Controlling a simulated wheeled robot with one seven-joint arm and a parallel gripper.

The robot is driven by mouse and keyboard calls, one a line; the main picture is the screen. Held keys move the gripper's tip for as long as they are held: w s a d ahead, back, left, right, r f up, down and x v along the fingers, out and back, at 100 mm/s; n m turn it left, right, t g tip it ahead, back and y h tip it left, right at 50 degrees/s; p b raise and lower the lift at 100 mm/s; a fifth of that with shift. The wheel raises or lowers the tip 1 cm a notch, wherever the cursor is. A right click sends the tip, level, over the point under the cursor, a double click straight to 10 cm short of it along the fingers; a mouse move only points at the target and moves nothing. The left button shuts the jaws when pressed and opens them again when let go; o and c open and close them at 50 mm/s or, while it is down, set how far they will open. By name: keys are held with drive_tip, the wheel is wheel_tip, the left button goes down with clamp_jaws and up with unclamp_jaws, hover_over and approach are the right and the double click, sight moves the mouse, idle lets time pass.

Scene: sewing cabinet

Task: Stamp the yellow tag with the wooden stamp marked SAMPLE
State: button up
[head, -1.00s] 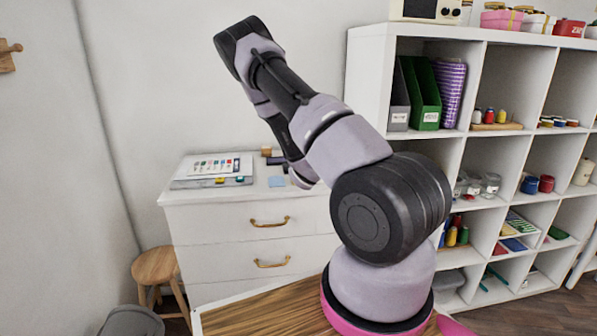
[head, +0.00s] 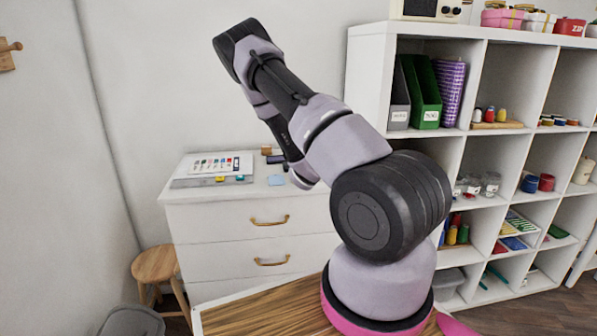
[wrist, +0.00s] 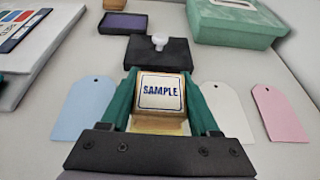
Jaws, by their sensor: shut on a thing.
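My gripper (wrist: 163,112) is shut on the wooden stamp (wrist: 160,92), with a green finger on each side. The stamp's top label reads SAMPLE and faces the wrist camera. A pale yellow strip shows just below the label between the fingers; I cannot tell whether it is the stamp's side or the yellow tag. No yellow tag shows clearly; the space between the blue and white tags is covered by the stamp and gripper. Whether the stamp touches anything beneath it is hidden. In the head view, my arm hides the gripper.
A blue tag (wrist: 84,110) lies left; a white tag (wrist: 227,110) and pink tag (wrist: 280,113) lie right. Behind are a black block with a white knob (wrist: 158,55), a purple pad (wrist: 124,23) and a green box (wrist: 238,24). A chart (wrist: 18,40) lies left.

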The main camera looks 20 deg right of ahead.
drive_tip(key=shift+r, duration=3.45)
